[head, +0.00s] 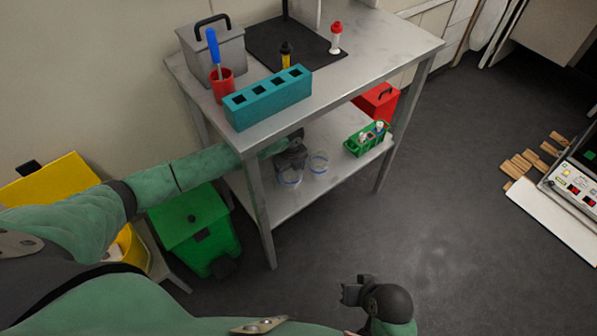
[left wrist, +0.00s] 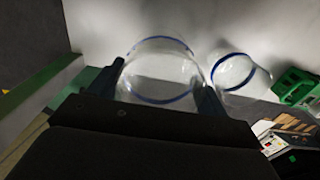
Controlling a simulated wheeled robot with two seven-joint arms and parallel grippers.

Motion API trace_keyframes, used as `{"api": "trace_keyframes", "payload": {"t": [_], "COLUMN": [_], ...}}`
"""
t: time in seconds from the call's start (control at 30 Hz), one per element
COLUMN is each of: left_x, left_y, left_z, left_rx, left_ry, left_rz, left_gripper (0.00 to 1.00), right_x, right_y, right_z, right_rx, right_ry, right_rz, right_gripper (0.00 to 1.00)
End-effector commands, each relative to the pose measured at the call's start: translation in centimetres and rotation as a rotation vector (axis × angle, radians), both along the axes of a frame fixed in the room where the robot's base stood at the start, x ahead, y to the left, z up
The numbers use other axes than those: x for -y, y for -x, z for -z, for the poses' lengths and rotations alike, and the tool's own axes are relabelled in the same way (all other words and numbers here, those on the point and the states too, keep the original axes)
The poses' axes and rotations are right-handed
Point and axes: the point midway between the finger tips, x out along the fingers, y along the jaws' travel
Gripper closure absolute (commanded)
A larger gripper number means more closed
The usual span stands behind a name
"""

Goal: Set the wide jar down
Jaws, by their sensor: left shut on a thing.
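A clear wide jar with blue bands (left wrist: 160,75) is between the fingers of my left gripper (left wrist: 160,95), which is shut on it. In the head view the held jar (head: 290,177) is at the lower shelf of the steel table, partly hidden by my left gripper (head: 291,160). I cannot tell whether its base touches the shelf (head: 330,135). A second clear jar with a blue band (head: 318,163) stands just right of it; it also shows in the left wrist view (left wrist: 238,72). My right gripper (head: 352,291) is away from the table, over the floor, its fingers unclear.
On the same shelf, a green caddy (head: 366,143) with small bottles and a red box (head: 378,101) stand to the right. The tabletop above holds a teal rack (head: 268,97) and a red cup (head: 222,86). A table leg (head: 257,210) is close to my left arm. A green bin (head: 195,232) stands left.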

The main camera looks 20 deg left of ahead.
Motion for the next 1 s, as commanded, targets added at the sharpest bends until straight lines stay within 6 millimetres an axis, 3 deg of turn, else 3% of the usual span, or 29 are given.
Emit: {"api": "trace_keyframes", "payload": {"t": [0.6,0.97,1.0], "left_x": [0.0,0.0,0.0], "left_y": [0.0,0.0,0.0], "left_z": [6.0,6.3,6.3], "left_rx": [0.001,0.002,0.002], "left_ry": [-0.002,-0.001,-0.001], "left_rz": [0.001,0.001,0.001], "left_gripper": [0.49,0.49,0.17], "right_x": [0.6,0.6,0.6], "right_y": [0.2,0.3,0.3], "right_z": [-0.7,-0.6,-0.6], "right_rx": [-0.014,-0.017,-0.017], "right_ry": [0.014,0.016,0.016], "right_rz": [0.003,0.002,0.002], "right_gripper": [1.0,1.0,1.0]}}
